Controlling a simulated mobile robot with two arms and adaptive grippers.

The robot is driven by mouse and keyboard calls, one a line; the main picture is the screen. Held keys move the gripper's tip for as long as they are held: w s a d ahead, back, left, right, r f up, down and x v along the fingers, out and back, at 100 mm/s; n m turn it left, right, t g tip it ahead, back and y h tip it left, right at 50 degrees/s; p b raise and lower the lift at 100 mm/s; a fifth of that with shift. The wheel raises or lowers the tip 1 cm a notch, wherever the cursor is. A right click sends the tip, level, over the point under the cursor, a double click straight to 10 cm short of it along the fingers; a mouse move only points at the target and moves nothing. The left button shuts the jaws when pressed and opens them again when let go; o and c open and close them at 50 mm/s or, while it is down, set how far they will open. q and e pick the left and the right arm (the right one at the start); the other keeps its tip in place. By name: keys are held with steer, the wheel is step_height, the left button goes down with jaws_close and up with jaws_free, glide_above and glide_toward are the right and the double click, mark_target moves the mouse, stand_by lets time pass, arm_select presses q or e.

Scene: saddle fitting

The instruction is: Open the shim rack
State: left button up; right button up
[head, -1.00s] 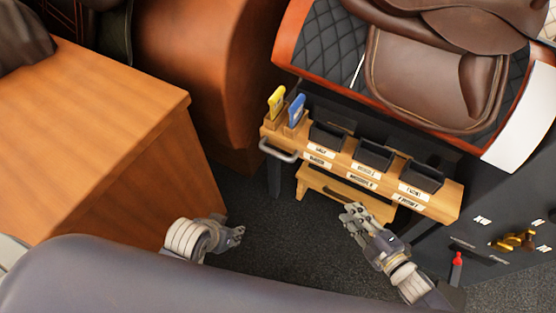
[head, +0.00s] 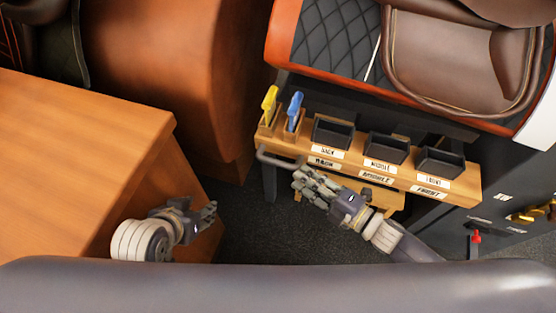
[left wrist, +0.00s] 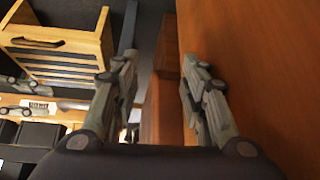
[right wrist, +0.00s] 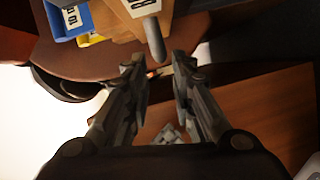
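The wooden rack (head: 455,190) stands under the saddle, with labelled front and several black bins on top. A grey bar handle (head: 268,159) sticks out from its left end; the handle's rounded end (right wrist: 155,40) shows in the right wrist view. My right gripper (head: 299,180) is beside the handle, fingers apart, with the bar ahead of the fingertips and not clasped. A lower wooden unit (head: 385,199) is partly hidden behind my right arm; a slotted wooden box (left wrist: 60,45) shows in the left wrist view. My left gripper (head: 212,212) is open and empty beside the wooden table.
A wooden table (head: 80,130) fills the left. A yellow tool (head: 269,103) and a blue tool (head: 295,108) stand at the rack's left end. The saddle (head: 460,60) lies above. A red-tipped lever (head: 475,238) is at right. Dark floor (head: 250,225) is open between the grippers.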

mark_target(285, 164)
steer(key=b+x, duration=0.1)
steer(key=x, duration=0.6)
steer(key=shift+w+a, duration=0.1)
steer(key=shift+w, duration=0.05)
steer(key=shift+w+a, duration=0.3)
steer(key=shift+a, duration=0.05)
arm_select(q)
steer(key=w+d+r+t+h, duration=0.1)
steer(key=w+d+r+t, duration=0.1)
steer(key=w+r+t, duration=0.2)
steer(key=w, duration=0.2)
steer(key=shift+w+d+r, duration=0.15)
steer(key=shift+w, duration=0.15)
arm_select(e)
jaws_close()
